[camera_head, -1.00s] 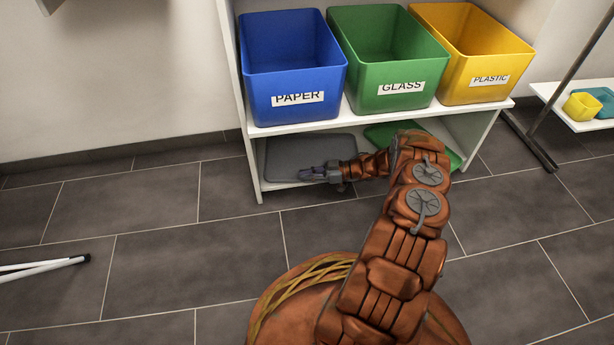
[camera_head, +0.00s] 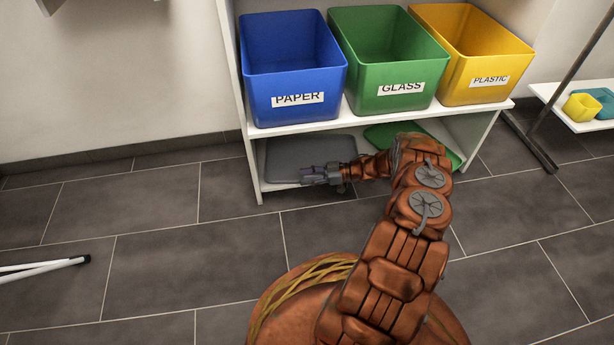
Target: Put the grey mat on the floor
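The grey mat (camera_head: 300,152) lies flat on the bottom shelf of the white rack, at its left end under the blue bin. My gripper (camera_head: 308,174) is over the mat's front edge, pointing left. Its fingers are small and dark here, and I cannot tell whether they are open or shut, or whether they touch the mat. The floor (camera_head: 150,240) is dark grey tile with light joints, in front of the rack and to its left.
A green mat (camera_head: 384,134) lies on the same shelf to the right, partly behind my arm. Blue PAPER (camera_head: 295,80), green GLASS (camera_head: 395,75) and yellow PLASTIC (camera_head: 480,65) bins stand on the shelf above. White legs (camera_head: 40,267) lie at the left. The floor between is clear.

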